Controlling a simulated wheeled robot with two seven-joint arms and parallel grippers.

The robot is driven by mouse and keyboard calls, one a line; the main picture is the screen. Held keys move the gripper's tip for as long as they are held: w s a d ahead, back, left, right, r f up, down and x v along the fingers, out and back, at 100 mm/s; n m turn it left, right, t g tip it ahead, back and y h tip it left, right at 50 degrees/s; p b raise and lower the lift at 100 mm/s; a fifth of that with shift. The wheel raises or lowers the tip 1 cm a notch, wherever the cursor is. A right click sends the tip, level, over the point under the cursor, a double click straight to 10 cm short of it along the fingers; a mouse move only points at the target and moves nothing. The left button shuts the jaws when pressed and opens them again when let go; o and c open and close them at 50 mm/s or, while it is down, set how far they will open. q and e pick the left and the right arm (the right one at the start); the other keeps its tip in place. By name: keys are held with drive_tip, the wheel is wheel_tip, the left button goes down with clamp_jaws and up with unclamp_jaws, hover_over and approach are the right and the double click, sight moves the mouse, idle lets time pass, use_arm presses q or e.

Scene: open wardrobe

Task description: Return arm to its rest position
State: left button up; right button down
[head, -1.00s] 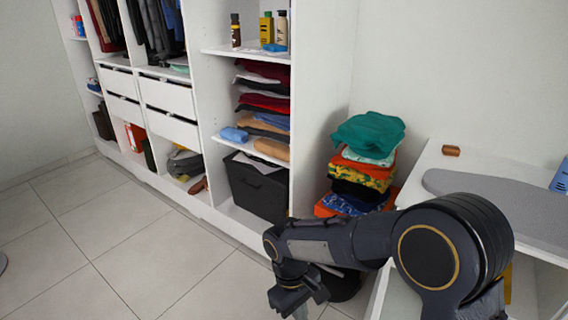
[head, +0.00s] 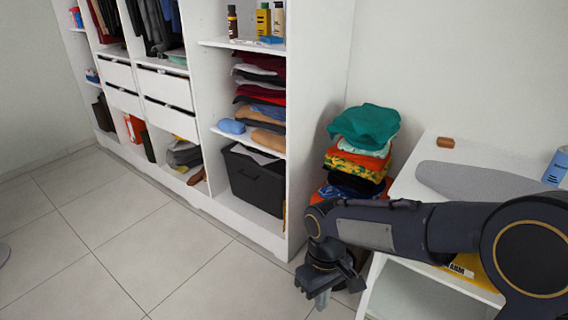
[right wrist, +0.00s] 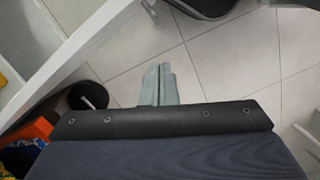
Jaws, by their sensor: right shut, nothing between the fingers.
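My right arm comes in from the right in the head view, in front of the white table. My right gripper (head: 322,299) hangs low, pointing down over the floor left of the table. In the right wrist view its two grey fingers (right wrist: 158,85) lie side by side, shut with nothing between them, above the tiles. My left gripper does not show in the head view.
The white wardrobe (head: 305,130) stands open along the back. A stack of folded clothes (head: 361,150) stands between it and the white table (head: 420,150), which bears an ironing board (head: 475,182).

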drive_tip(key=s+d+r+m+t+y+p, duration=0.3)
drive_tip(key=s+d+r+m+t+p, duration=0.2)
drive_tip(key=s+d+r, duration=0.7)
drive_tip(key=s+r+m+t, duration=0.1)
drive_tip(key=s+m+t, duration=0.1)
drive_tip(key=s+m, duration=0.1)
drive_tip(key=shift+d+y, duration=0.35)
drive_tip(key=shift+y, duration=0.05)
drive_tip(key=shift+s+f, duration=0.1)
